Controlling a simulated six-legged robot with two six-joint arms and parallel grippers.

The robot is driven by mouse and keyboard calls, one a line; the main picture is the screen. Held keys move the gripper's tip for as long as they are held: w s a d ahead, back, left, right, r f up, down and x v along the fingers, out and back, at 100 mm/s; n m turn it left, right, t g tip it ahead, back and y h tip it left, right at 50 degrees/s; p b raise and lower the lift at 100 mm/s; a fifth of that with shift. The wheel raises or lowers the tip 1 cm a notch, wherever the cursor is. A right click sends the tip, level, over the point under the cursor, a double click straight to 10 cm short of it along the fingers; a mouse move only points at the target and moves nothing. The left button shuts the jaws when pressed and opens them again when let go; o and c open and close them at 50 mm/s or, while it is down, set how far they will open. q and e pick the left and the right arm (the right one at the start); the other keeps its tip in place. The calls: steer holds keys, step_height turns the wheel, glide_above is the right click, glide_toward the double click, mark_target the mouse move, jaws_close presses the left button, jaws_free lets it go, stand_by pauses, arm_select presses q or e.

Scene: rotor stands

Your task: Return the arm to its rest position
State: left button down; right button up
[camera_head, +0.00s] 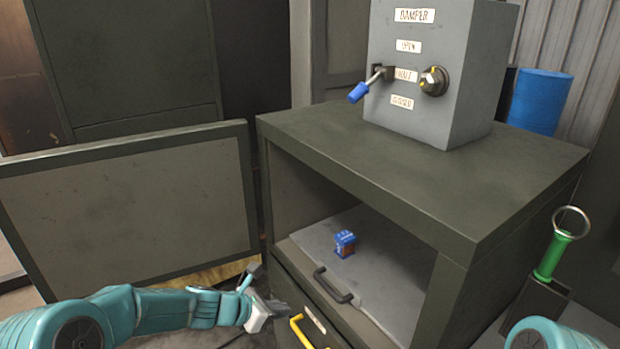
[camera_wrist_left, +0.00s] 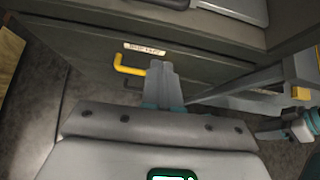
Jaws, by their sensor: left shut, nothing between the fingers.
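My left arm comes in from the left in the head view. Its gripper (camera_head: 268,312) is low in front of the cabinet, left of a yellow drawer handle (camera_head: 302,332). In the left wrist view the gripper (camera_wrist_left: 160,70) has its fingers together with nothing between them, and the yellow handle (camera_wrist_left: 128,66) is just left of the fingertips. I cannot tell whether they touch.
The cabinet (camera_head: 420,165) has an open compartment with a small blue box (camera_head: 345,243) on a grey, dark-handled panel (camera_head: 385,270). An open door (camera_head: 130,210) stands left.

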arm_select(q)
steer(key=s+a+f+m+g+y, duration=0.3)
steer(key=s+f+m+g, duration=0.3)
steer(key=s+f, duration=1.25)
steer(key=s+f+m+y, duration=0.1)
steer(key=s+f+m, duration=0.1)
steer(key=s+m, duration=1.1)
steer(key=shift+s+a+m, duration=0.15)
steer(key=shift+a+m, duration=0.15)
steer(key=shift+m, duration=1.9)
steer(key=shift+f, duration=0.1)
